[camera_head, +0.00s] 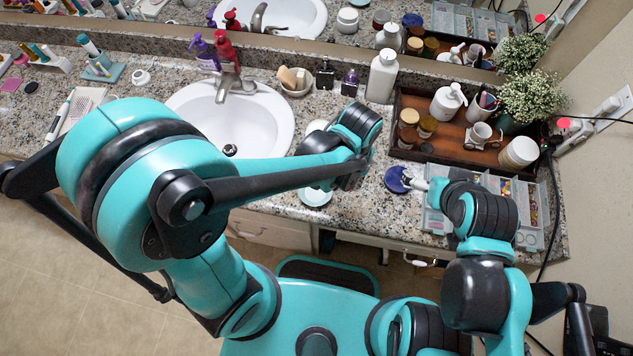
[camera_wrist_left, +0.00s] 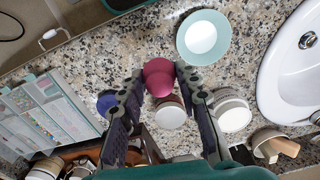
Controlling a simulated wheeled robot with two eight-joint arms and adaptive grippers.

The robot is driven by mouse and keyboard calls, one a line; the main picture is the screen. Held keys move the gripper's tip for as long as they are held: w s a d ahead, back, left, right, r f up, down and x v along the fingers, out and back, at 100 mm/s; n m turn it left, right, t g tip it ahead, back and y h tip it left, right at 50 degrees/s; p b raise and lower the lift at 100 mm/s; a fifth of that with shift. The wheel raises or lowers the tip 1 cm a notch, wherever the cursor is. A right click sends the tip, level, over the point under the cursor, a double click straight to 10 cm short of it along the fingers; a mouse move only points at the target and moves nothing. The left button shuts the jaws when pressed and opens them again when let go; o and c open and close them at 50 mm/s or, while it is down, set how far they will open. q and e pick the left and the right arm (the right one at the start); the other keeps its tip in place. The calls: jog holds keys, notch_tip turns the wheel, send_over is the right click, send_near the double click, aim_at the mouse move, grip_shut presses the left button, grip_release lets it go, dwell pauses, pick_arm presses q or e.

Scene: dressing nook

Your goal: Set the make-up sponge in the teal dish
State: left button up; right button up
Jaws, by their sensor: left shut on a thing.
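The pink make-up sponge (camera_wrist_left: 158,70) is held between the fingers of my left gripper (camera_wrist_left: 158,82) in the left wrist view. In the head view my left gripper (camera_head: 350,180) is over the counter's front part and I cannot make out the sponge there. The teal dish (camera_wrist_left: 203,37) lies on the counter, up and to the right of the sponge in the wrist view, with a bare pale inside. In the head view the dish (camera_head: 315,197) is partly covered by my left arm.
A sink (camera_head: 262,125) lies to the left. A brown tray (camera_head: 400,150) with bottles and cups stands at the back right. A compartmented organizer (camera_head: 530,238) and a dark blue round item (camera_head: 397,180) are near the right arm. A white bottle (camera_head: 381,78) stands behind.

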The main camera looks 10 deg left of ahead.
pick_arm(q)
jog(key=s+d, duration=0.2)
jog(key=b, duration=0.4)
send_over(315, 191)
notch_tip(315, 191, down, 7)
jog(key=shift+d+r, duration=0.1)
jog(key=shift+r, duration=0.05)
notch_tip(315, 191, down, 4)
jog(key=shift+f+b, duration=0.1)
jog(key=shift+b, duration=1.1)
jog(key=shift+s, duration=0.1)
jog(key=shift+f, duration=0.15)
jog(key=o, duration=0.8)
jog(key=shift+c, duration=0.2)
